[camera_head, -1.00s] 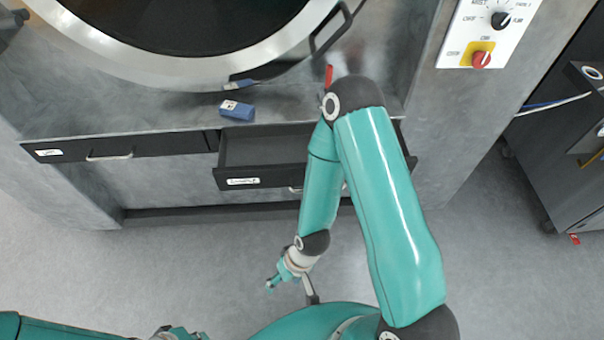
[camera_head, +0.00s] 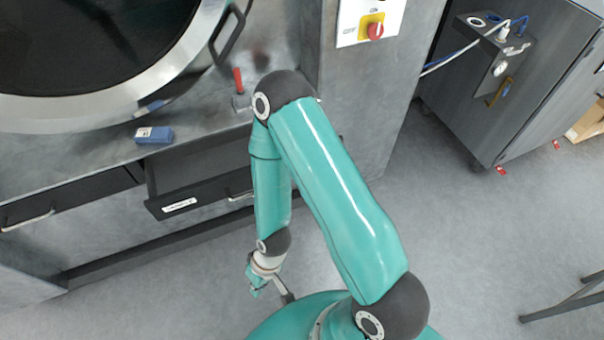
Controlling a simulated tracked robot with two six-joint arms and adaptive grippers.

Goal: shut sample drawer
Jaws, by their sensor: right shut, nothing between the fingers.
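The sample drawer (camera_head: 165,208) is a dark drawer with a white label and a metal handle at the front of the grey cabinet. It stands pulled out, and its open inside shows behind the front. My teal right arm hides its right part. My right gripper (camera_head: 255,288) is shut and empty, low in the picture, in front of and below the drawer front and apart from it. My left gripper is not in view.
A closed drawer (camera_head: 70,198) is at the left. A grey machine (camera_head: 520,90) stands at the right. The floor (camera_head: 480,250) between is largely clear.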

